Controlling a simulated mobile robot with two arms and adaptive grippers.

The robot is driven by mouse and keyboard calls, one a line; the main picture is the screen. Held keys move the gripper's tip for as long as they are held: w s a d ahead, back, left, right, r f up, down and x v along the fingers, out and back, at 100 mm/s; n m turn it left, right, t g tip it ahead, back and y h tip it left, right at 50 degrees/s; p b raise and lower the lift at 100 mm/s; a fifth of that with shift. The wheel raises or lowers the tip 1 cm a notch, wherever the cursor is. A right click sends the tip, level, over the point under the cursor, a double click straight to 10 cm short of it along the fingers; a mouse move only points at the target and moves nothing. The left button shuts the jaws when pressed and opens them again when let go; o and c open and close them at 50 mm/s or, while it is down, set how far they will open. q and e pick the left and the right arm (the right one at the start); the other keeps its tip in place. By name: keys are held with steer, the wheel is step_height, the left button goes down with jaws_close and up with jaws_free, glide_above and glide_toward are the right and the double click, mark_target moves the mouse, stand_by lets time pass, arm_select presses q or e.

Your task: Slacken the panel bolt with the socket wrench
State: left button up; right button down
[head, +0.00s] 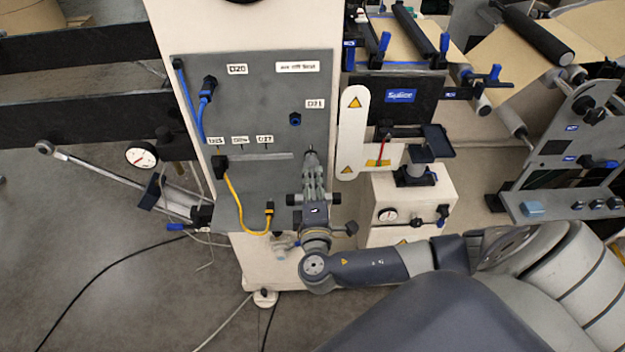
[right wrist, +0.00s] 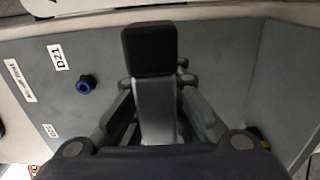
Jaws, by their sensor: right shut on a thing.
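My right gripper (head: 311,160) is in front of the grey panel (head: 260,85), below the D21 label. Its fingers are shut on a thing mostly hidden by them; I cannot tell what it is. In the right wrist view a black finger pad (right wrist: 149,50) covers the grip, with a bit of grey (right wrist: 183,70) beside it. I cannot make out the socket wrench or the panel bolt for certain. A blue-ringed round fitting (head: 295,119) sits on the panel just above and left of the fingertips; it also shows in the right wrist view (right wrist: 85,85). My left gripper is not in view.
A blue cable (head: 202,105) and a yellow cable (head: 238,212) are plugged into the panel's left side. A white plate with warning signs (head: 353,130) stands right of the panel. A long rod (head: 100,170) and a dial gauge (head: 141,155) are at left. Floor at lower left is mostly clear.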

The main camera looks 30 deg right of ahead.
steer(key=shift+x, duration=0.8)
stand_by(1.8)
steer(key=shift+r+n+p, duration=0.2)
steer(key=shift+n+p, duration=0.2)
steer(key=shift+n, duration=0.4)
steer(key=shift+f+n, duration=0.15)
steer(key=shift+n, duration=0.15)
steer(key=shift+w, duration=0.1)
steer(key=shift+p, duration=0.35)
